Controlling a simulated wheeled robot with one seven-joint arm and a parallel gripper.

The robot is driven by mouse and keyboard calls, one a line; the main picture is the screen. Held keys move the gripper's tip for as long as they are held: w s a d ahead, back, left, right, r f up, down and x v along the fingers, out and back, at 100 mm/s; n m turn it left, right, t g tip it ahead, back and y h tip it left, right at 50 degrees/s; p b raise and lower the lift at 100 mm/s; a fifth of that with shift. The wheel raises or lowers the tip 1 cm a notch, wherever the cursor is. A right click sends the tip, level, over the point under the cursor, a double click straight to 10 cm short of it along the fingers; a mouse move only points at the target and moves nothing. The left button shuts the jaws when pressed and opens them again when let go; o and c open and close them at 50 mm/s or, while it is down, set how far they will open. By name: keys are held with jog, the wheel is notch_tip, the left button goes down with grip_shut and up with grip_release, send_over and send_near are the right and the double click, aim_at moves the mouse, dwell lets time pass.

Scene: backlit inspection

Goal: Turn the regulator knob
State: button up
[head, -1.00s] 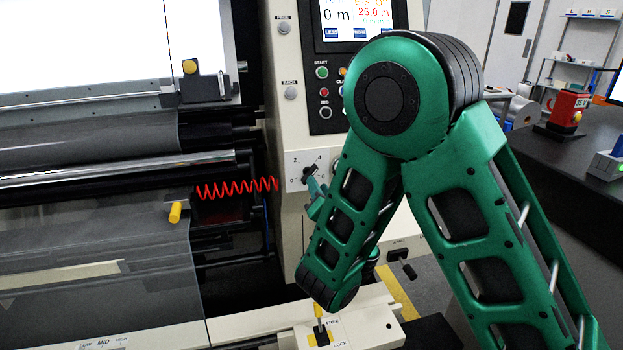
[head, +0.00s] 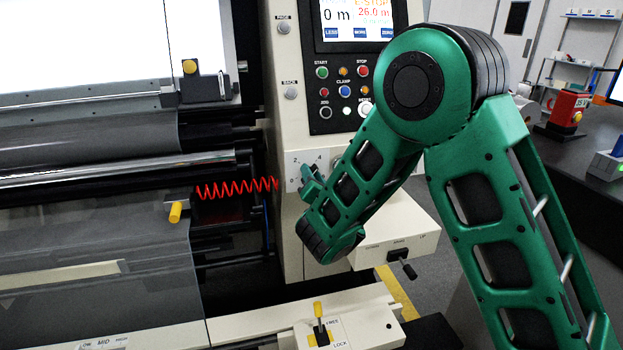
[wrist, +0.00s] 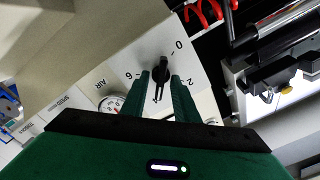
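The regulator knob (wrist: 161,70) is a small black knob on a white dial plate (wrist: 205,100) marked with numbers, seen in the wrist view. My gripper (wrist: 160,77) is open, with one green finger on each side of the knob. A gap shows between the knob and each finger, so I see no contact. In the head view, the dial plate (head: 293,160) is on the cream machine column, and my gripper (head: 311,183) is right at it. The knob is mostly hidden there by my fingers.
A round gauge (wrist: 110,103) sits beside the dial near an AIR label. A red coiled hose (head: 237,188) runs to the left of the dial. The button panel (head: 342,92) and screen (head: 357,20) are above. A yellow-tipped lever (head: 319,322) stands below.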

grip_shut()
jog(key=shift+n, duration=0.3)
jog(key=n, duration=2)
jog(key=f+n, duration=0.1)
jog(key=n, duration=1)
jog(key=shift+s+a, duration=0.15)
jog(key=shift+a, duration=0.05)
jog(key=shift+n, duration=0.3)
